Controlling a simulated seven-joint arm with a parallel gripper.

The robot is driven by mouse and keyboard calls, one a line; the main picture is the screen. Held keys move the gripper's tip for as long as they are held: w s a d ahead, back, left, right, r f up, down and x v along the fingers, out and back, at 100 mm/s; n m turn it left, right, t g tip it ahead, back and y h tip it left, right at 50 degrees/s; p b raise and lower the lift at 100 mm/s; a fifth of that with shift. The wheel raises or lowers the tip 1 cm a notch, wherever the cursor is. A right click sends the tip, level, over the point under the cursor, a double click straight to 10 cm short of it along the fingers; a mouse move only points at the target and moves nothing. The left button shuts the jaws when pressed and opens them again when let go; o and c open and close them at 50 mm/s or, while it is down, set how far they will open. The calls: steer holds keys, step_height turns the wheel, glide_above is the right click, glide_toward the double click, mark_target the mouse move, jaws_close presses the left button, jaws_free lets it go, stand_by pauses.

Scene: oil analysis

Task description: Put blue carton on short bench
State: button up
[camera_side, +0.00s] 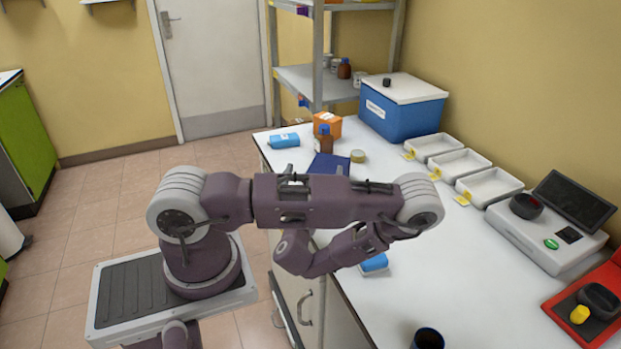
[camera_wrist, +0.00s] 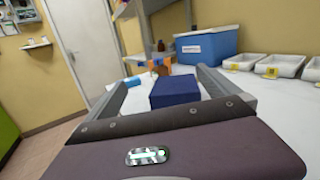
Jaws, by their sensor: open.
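A dark blue box (camera_side: 328,164) sits on the white worktop, partly hidden behind my arm in the side view. A dark blue box (camera_wrist: 175,93) also shows ahead in the wrist view, framed between the fingers. My gripper (camera_wrist: 163,79) is open, with no contact visible. Another small blue item (camera_side: 374,262) lies beside my arm. I cannot tell which surface is the short bench; the long white worktop (camera_side: 400,310) holds these things.
Behind stand a brown bottle (camera_side: 324,140), an orange box (camera_side: 327,123) and a blue cooler (camera_side: 400,108). White trays (camera_side: 460,163), a scale (camera_side: 545,235) and a red case (camera_side: 590,310) line the right. A dark cup (camera_side: 428,339) is in front. A green cabinet (camera_side: 25,150) stands far left.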

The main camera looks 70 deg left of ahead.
steer(key=s+a+r+n+g+y, duration=0.1)
steer(key=s+r+n+g+y, duration=0.4)
steer(key=r+n+g, duration=0.4)
steer(key=s+d+r+n+g+h, duration=0.3)
steer(key=s+n+g+h, duration=0.35)
steer(key=s+n, duration=0.3)
steer(key=s+d+f+n+h, duration=0.1)
steer(key=s+d+n+h, duration=0.3)
steer(key=d+h, duration=0.35)
steer(key=w+d+r+t+h, duration=0.2)
steer(key=d+r+t+h, duration=0.1)
steer(key=d, duration=0.4)
steer(key=w+d+r+n+t+h, duration=0.1)
steer(key=w+d+r+t+h, duration=0.2)
steer(key=d+t, duration=0.4)
steer(key=shift+d+r+t+h, duration=0.3)
steer(key=shift+r+h, duration=0.2)
steer(key=shift+r, duration=0.35)
steer(key=shift+w+a+n, duration=0.1)
steer(key=shift+n, duration=0.15)
